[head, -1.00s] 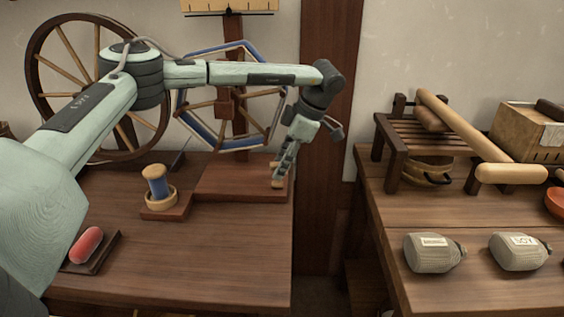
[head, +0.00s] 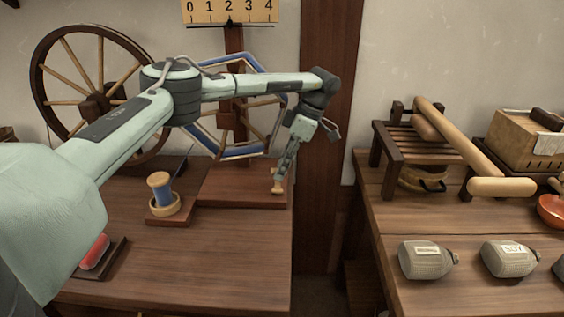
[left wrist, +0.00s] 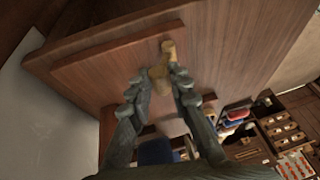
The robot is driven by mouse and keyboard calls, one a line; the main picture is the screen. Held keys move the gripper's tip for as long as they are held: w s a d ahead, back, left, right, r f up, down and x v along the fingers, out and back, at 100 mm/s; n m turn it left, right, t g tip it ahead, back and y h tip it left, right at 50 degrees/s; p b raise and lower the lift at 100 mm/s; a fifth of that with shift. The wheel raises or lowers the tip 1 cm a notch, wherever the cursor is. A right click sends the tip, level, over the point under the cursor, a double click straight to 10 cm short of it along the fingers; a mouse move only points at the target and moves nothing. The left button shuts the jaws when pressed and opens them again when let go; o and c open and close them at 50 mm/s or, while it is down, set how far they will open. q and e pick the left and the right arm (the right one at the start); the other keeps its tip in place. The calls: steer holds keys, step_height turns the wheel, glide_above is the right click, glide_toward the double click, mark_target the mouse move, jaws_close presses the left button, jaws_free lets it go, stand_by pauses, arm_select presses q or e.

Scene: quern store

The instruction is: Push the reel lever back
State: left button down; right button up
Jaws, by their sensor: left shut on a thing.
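The reel lever (head: 277,187) is a short pale wooden piece at the right end of the reel's low dark wooden base (head: 235,190). The reel (head: 213,143), a blue-edged polygonal frame with wooden spokes, stands behind, partly hidden by my left arm. My left gripper (head: 279,176) points down at the lever and is shut on it. In the left wrist view the pale lever (left wrist: 167,48) shows at and just beyond the fingertips (left wrist: 162,77). The fingers hide part of it. My right gripper is in neither view.
A thread spool (head: 160,186) in a wooden cup stands left of the base. A red object (head: 95,252) lies on a dark stand at front left. A spoked wheel (head: 60,100) is behind. A gap separates this bench from the right table, which holds grey bottles (head: 425,260).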

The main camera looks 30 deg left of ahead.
arm_select(q)
steer(key=shift+w+a, duration=0.1)
steer(key=shift+w, duration=0.1)
steer(key=c, duration=1.4)
jaws_free()
steer(key=shift+f, duration=0.1)
steer(key=v, duration=1.2)
steer(key=shift+w, duration=0.1)
